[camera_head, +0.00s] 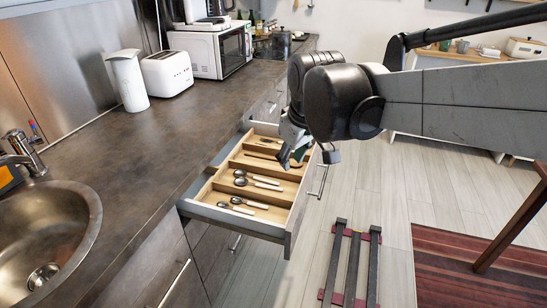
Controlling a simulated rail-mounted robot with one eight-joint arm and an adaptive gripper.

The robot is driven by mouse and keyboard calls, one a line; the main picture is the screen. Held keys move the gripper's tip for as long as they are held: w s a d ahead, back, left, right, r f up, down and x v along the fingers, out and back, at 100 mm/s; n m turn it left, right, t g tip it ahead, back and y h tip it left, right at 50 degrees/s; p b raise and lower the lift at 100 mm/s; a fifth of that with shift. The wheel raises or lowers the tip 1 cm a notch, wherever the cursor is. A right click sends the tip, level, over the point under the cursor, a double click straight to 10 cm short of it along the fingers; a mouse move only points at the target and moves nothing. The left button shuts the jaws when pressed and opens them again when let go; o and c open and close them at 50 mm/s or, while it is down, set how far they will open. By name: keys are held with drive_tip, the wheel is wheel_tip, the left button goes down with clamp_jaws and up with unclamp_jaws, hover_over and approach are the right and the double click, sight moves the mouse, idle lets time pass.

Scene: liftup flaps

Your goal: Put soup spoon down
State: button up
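An open drawer (219,186) with a wooden cutlery tray holds spoons. Two spoons (244,206) lie in the front compartment, and a pair of spoons (258,183) lies in the one behind. Other cutlery lies further back, partly hidden. My gripper (293,158) is over the rear right part of the drawer, low near the tray. My arm covers much of it, so I cannot tell its opening or whether it holds a soup spoon.
The counter (145,150) runs along the left, with a sink (45,235), a white jug (128,80), a toaster (167,73) and a microwave (215,48). A black rack-like frame (351,265) stands on the floor right of the drawer, near a striped rug (460,270).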

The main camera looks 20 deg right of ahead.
drive_tip(key=s+f+m+t, duration=0.3)
drive_tip(key=s+m, duration=0.1)
drive_tip(key=s, duration=1)
drive_tip(key=shift+m, duration=0.3)
drive_tip(key=shift+r+p, duration=0.6)
drive_tip(key=shift+r, duration=0.05)
